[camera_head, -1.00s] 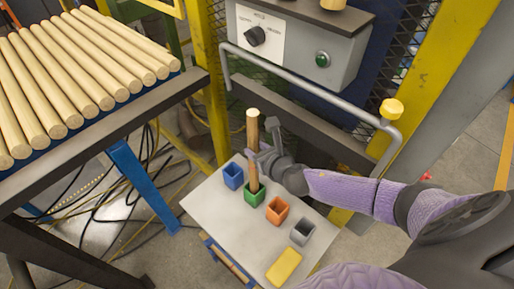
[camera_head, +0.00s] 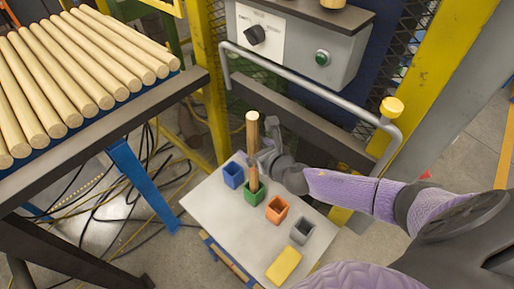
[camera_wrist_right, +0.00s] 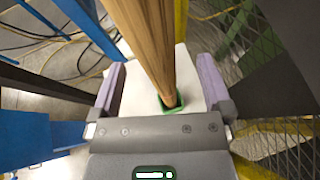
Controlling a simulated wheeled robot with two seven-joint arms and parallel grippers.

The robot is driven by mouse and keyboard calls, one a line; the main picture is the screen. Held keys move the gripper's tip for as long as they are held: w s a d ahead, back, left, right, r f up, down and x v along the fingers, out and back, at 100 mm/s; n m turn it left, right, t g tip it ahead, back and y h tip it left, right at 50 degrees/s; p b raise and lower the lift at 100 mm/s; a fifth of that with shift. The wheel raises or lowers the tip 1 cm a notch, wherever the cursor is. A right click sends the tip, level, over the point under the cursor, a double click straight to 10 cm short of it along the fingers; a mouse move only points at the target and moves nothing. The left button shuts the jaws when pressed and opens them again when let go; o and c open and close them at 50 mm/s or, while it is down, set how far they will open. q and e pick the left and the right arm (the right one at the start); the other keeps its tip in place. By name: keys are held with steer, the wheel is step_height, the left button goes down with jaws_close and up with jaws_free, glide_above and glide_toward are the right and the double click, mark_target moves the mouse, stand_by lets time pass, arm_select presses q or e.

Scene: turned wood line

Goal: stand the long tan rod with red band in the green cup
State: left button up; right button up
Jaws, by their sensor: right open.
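The long tan rod (camera_head: 252,135) stands nearly upright with its lower end in the green cup (camera_head: 254,198) on the pale tabletop. I cannot make out its red band. In the right wrist view the rod (camera_wrist_right: 152,50) runs down into the green cup (camera_wrist_right: 170,104), whose rim is partly hidden. My right gripper (camera_head: 264,150) is beside the rod above the cup. In the wrist view its open fingers (camera_wrist_right: 161,90) are on either side of the rod, with gaps between. My left gripper is not in view.
A blue cup (camera_head: 233,176) stands left of the green one; an orange cup (camera_head: 277,210) and a grey cup (camera_head: 302,231) stand to the right. A yellow block (camera_head: 284,265) lies near the front edge. A grey rail (camera_head: 300,82) runs behind. Several plain rods (camera_head: 85,70) lie on a rack at left.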

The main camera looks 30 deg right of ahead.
steer(key=shift+s, duration=0.1)
stand_by(0.3)
steer(key=p+v, duration=0.6)
steer(key=v, duration=1.2)
steer(key=shift+s+r+p, duration=0.15)
steer(key=shift+s+p, duration=0.2)
steer(key=shift+p, duration=0.05)
steer(key=shift+d, duration=0.1)
stand_by(0.9)
